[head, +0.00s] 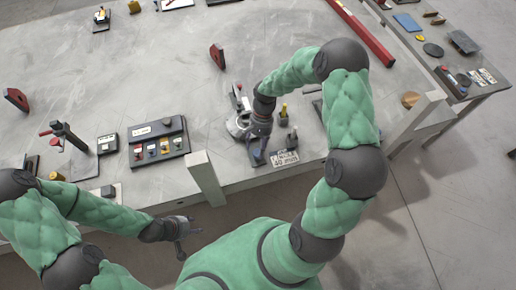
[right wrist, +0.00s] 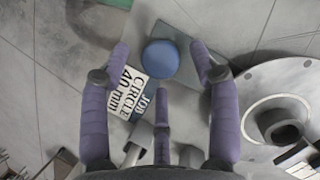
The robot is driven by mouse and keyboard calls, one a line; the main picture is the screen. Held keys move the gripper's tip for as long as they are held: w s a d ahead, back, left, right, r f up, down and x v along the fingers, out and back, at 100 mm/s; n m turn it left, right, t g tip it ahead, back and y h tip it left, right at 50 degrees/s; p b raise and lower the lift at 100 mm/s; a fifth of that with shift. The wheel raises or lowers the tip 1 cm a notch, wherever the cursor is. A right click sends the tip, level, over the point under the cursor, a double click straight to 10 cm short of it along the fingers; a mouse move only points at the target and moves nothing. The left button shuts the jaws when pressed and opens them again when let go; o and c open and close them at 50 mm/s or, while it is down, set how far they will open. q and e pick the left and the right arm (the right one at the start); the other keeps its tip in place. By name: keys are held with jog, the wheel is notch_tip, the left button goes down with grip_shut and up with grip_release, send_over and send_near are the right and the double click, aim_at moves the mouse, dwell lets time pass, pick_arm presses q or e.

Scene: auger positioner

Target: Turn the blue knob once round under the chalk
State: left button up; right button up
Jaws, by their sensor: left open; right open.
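The round blue knob (right wrist: 160,58) sits on a grey plate (right wrist: 188,45) in the right wrist view. My right gripper (right wrist: 160,50) is open, with its purple fingers on either side of the knob and visible gaps between. In the head view my right gripper (head: 258,153) is low at the table's front edge and hides the knob. A pale round disc (right wrist: 255,92) bearing a hollow ring stands to the right in the wrist view. I cannot make out the chalk. My left gripper (head: 186,236) is open and empty, off the table's front edge.
A card reading "JOB CIRCLE 40 mm" (right wrist: 127,90) lies beside the knob. A block with coloured buttons (head: 158,142) and a clamp stand (head: 70,137) are on the left of the table (head: 150,70). A pale post (head: 204,178) rises at the front edge. The table's middle is largely clear.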

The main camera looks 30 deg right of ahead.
jog(key=v, duration=1.1)
jog(key=shift+a, duration=0.1)
